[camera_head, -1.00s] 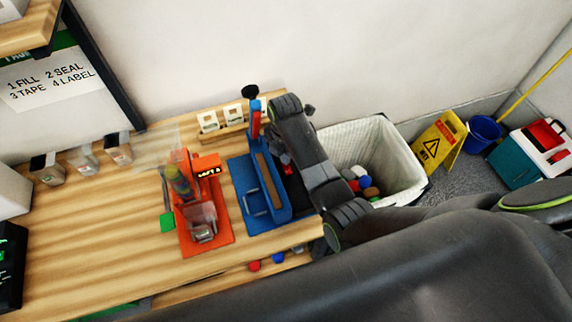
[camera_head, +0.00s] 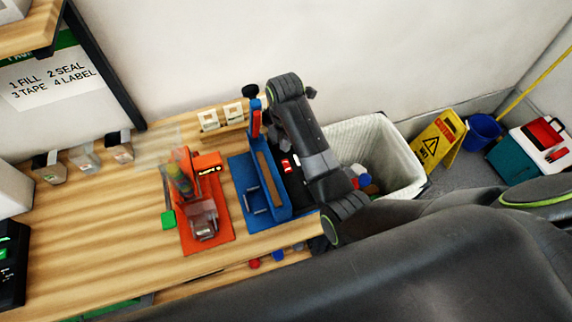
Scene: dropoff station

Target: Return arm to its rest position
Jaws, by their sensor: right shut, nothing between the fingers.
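My right arm (camera_head: 322,165) reaches from the lower right up over the right end of the wooden bench, bent at a joint near the bench. Its far end (camera_head: 285,92) is near the wall, behind the blue device. My right gripper is shut and empty; its fingertips are hard to make out against the dark links. My left gripper is not in view.
The blue device (camera_head: 271,187) and an orange tape dispenser (camera_head: 206,220) stand close on the left of the arm. A lined bin (camera_head: 398,165) with coloured items is on its right. A wet-floor sign (camera_head: 437,142) and bucket (camera_head: 484,131) stand farther right.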

